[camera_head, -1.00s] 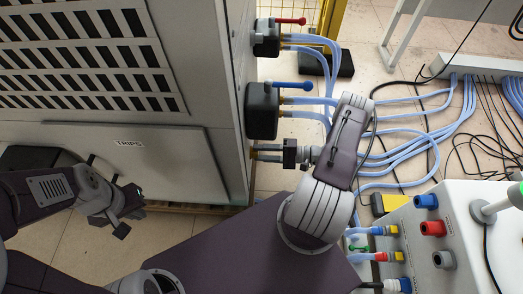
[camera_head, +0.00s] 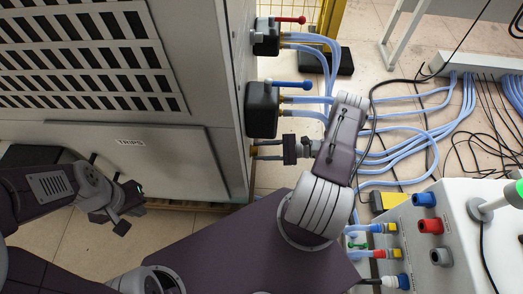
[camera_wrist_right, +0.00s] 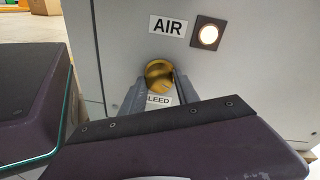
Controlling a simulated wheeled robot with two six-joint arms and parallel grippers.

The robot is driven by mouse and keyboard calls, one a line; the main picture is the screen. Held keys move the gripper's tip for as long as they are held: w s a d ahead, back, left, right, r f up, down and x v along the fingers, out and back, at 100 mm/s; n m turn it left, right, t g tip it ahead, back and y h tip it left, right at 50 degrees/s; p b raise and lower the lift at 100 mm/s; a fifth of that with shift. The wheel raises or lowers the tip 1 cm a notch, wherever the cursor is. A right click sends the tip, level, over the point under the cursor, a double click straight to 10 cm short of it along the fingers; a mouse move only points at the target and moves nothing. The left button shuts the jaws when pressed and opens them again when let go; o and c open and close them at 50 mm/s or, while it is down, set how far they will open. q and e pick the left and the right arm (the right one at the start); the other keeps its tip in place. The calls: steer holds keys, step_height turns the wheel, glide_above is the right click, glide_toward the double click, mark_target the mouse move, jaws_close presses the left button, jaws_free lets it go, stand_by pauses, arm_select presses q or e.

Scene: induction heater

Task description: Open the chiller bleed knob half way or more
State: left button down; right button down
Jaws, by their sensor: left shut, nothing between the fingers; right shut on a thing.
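The bleed knob is a round brass knob (camera_wrist_right: 158,73) on the grey chiller panel, in the right wrist view. A partly covered label reading "LEED" (camera_wrist_right: 159,100) sits just below it. My right gripper (camera_wrist_right: 157,88) is shut on the knob, with one finger at each side. In the head view the right gripper (camera_head: 262,150) reaches left to the side of the chiller (camera_head: 228,120), and the knob itself is hidden there. How far the knob is turned cannot be told. My left gripper (camera_head: 133,190) is shut and empty in front of the chiller's lower front, touching nothing.
Two dark valve blocks, with a red lever (camera_head: 290,20) and a blue lever (camera_head: 293,85), stick out above my right gripper. Blue hoses (camera_head: 310,98) run from them to the right. A grey box with coloured sockets (camera_head: 450,230) stands at lower right. An "AIR" label (camera_wrist_right: 168,26) and lit lamp (camera_wrist_right: 208,34) are above the knob.

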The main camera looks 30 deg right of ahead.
steer(key=shift+m, duration=1)
steer(key=c, duration=0.9)
jaws_free()
steer(key=f+p+v, duration=0.1)
steer(key=p+v, duration=0.1)
steer(key=v, duration=0.7)
steer(key=shift+r, duration=0.35)
